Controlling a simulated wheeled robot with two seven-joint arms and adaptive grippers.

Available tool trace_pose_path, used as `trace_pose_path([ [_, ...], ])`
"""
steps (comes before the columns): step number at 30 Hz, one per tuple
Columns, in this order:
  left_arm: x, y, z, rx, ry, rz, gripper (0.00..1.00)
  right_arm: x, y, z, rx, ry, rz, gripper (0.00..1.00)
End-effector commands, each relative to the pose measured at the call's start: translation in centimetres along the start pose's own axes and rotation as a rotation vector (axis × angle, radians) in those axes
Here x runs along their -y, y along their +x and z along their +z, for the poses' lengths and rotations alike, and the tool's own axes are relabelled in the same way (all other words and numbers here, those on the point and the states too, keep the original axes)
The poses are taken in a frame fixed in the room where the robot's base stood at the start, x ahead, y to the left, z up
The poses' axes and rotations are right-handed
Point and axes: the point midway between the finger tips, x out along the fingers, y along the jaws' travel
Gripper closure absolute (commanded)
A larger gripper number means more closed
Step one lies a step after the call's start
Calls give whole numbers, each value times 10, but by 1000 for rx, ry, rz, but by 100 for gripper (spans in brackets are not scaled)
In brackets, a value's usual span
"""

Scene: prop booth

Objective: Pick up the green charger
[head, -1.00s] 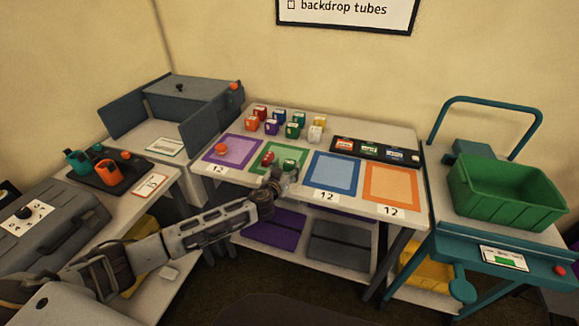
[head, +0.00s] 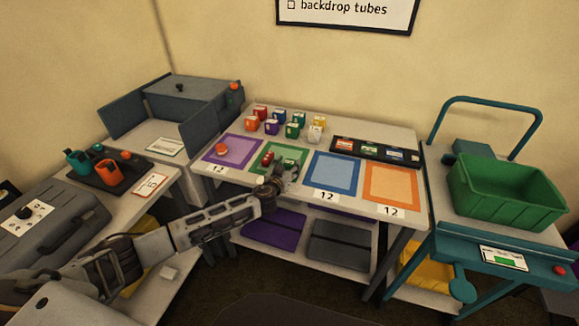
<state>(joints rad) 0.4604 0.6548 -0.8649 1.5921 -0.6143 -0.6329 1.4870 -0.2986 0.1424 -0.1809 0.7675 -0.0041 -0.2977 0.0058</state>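Two small green blocks stand among coloured blocks at the back of the middle table: one green block (head: 299,117) in the rear row and one green block (head: 292,131) in the front row. A small green-and-red item (head: 267,159) lies on the green-bordered mat (head: 294,151). I cannot tell which of these is the green charger. My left gripper (head: 287,174) hangs at the front edge of the green mat, close to the item there and in front of the blocks. Its fingers are too small and dark to read. My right gripper is not in view.
Purple (head: 240,146), blue (head: 334,172) and orange (head: 391,184) mats line the table; the blue and orange ones are clear. A dark tray (head: 375,151) lies behind them. A green bin (head: 507,191) stands right, a dark board with teal and orange holders (head: 107,173) left.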

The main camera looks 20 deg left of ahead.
Motion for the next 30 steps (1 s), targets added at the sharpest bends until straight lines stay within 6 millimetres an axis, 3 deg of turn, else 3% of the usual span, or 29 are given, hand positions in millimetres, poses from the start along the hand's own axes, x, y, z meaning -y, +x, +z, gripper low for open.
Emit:
trace_pose_path([
  [1,0,0,0,0,0,0,56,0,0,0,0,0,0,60],
  [9,0,0,0,-1,0,0,87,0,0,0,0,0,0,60],
  [20,0,-1,-6,-1,0,0,87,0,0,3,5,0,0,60],
  [30,0,-9,-44,-3,-2,0,87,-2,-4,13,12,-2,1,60],
])
